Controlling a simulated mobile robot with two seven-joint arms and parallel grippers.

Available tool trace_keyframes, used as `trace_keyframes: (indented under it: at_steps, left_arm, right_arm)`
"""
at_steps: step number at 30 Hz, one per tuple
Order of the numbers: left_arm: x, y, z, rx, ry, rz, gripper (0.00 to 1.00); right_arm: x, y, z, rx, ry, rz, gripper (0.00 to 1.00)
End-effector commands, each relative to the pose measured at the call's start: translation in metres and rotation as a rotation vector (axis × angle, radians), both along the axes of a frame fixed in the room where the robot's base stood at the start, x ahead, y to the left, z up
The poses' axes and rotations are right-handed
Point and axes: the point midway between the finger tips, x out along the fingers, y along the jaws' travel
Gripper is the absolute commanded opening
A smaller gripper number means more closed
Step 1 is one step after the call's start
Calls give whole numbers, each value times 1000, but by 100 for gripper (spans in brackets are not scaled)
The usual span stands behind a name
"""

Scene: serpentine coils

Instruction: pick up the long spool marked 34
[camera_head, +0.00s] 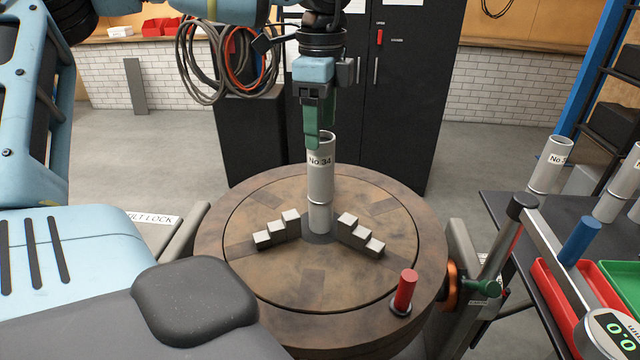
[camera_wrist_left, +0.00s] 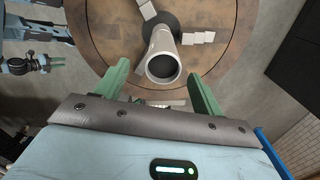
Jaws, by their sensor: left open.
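The long grey spool marked No.34 (camera_head: 319,185) stands upright at the middle of the round brown turntable (camera_head: 225,225). In the left wrist view the spool (camera_wrist_left: 163,68) shows its open, hollow top end. My left gripper (camera_head: 318,142) points down over the spool's upper end, with its green fingers open. In the left wrist view the left gripper's fingers (camera_wrist_left: 160,88) are apart, one on each side of the spool's top end. No contact can be made out. What seems to be my right gripper (camera_wrist_left: 57,62) shows small at the left of that view, away from the spool.
Two stepped grey blocks (camera_head: 277,229) (camera_head: 360,234) flank the spool's foot. A red peg (camera_head: 405,290) stands on the turntable's rim. A table at right holds other spools (camera_head: 550,164), a red tray (camera_head: 548,285) and a green tray (camera_head: 622,280). Black cabinets (camera_head: 405,100) stand behind.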

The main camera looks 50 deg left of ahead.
Motion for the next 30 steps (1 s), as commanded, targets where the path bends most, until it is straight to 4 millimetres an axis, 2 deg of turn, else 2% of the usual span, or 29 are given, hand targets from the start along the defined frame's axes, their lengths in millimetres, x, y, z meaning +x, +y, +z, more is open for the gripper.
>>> trace_keyframes:
  at_steps: [3, 9, 18, 30]
  left_arm:
    - [0, 2, -13, -4, 0, 0, 68]
    - [1, 2, -36, -2, -1, 0, 68]
    - [2, 2, -41, -1, -2, 1, 68]
    - [2, 2, -41, 0, -1, 1, 17]
  right_arm:
    - [9, 0, 9, 0, -21, 1, 36]
    - [15, -1, 14, 0, -38, 0, 36]
    - [13, -1, 13, -1, -32, 0, 36]
    - [3, -1, 10, -2, -14, 0, 36]
